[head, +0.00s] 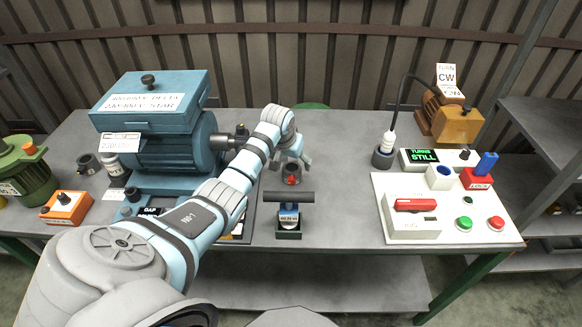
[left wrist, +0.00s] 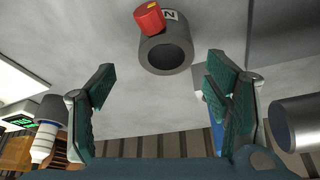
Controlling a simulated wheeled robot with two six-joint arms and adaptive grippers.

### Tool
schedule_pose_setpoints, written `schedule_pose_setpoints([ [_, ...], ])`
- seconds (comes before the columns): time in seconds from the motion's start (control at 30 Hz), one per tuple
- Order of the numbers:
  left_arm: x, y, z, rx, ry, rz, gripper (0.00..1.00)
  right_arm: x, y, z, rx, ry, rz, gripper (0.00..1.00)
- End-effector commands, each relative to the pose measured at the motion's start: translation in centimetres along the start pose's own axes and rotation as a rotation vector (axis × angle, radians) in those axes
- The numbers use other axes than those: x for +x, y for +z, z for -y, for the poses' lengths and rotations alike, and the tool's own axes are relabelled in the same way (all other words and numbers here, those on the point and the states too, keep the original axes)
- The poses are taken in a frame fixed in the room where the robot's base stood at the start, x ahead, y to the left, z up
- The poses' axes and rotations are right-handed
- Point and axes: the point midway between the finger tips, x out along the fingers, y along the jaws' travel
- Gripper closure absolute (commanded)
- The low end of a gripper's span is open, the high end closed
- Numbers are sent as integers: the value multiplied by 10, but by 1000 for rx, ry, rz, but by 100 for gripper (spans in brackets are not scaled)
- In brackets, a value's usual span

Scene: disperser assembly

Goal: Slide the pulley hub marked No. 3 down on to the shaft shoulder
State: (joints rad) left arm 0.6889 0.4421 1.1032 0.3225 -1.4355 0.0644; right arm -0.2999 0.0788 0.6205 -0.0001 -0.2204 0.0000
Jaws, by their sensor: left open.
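A short grey hub (head: 291,179) with a red knob on its side stands on the table right of the blue motor. In the left wrist view the hub (left wrist: 172,55) shows its open bore and a white label of which only an "N" is legible, so its number cannot be told. My left gripper (head: 294,163) is just above and behind it, open and empty. In the left wrist view the open fingers (left wrist: 160,88) are on either side, apart from the hub. The motor's grey shaft (head: 228,142) points right, partly behind my left arm. My right gripper is not seen.
The blue motor (head: 160,150) stands at the left. A T-handled tool (head: 289,212) stands in front of the hub. A grey ring (head: 383,158) with a white probe stands right, beside the white control panel (head: 430,235). The table between hub and panel is clear.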

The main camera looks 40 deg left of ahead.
Motion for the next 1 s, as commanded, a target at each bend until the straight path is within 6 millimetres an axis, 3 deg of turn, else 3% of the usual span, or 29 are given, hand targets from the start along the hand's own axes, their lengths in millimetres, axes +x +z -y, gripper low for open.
schedule_pose_setpoints([
  [0.33,59,9,6,-1,2,1,29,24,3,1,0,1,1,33],
  [0.57,61,7,6,1,0,-1,29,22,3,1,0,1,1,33],
  [1.0,60,7,6,1,0,-1,96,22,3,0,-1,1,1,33],
])
